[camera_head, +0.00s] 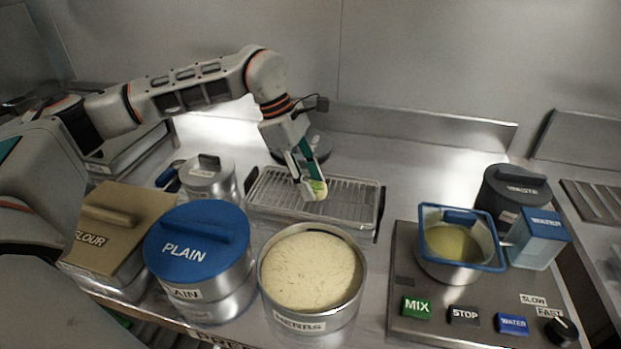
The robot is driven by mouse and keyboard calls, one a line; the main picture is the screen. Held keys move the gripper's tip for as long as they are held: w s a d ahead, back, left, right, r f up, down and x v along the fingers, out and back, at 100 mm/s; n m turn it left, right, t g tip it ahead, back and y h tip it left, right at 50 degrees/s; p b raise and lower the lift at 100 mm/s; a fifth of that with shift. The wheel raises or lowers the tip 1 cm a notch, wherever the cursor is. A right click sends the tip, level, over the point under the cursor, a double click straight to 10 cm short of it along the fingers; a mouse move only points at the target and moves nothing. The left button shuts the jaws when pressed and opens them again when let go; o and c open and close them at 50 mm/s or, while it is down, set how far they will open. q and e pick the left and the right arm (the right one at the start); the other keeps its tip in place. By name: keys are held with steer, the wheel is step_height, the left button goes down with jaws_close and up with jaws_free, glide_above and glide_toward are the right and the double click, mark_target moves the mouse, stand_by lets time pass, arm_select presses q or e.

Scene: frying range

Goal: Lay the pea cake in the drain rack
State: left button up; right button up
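The drain rack (357,207) is a wire grid in a shallow metal tray at the middle of the counter. My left gripper (309,183) points down over the middle of the rack, its arm coming in from the left. It is shut on the pea cake (318,190), a small yellow-green piece, tilted on edge at the fingertips. The fingers hide part of the cake. I cannot tell whether the cake's lower edge touches the wires. My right gripper is out of view.
In front of the rack stand a FLOUR box (117,219), a blue-lidded PLAIN tin (199,241) and an open HERBS tub (311,268). A lidded metal pot (208,180) is left of the rack. At right, a mixer panel (406,328) carries a blue-rimmed bowl (457,266).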

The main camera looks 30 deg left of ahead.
arm_select(q)
steer(key=o, duration=0.3)
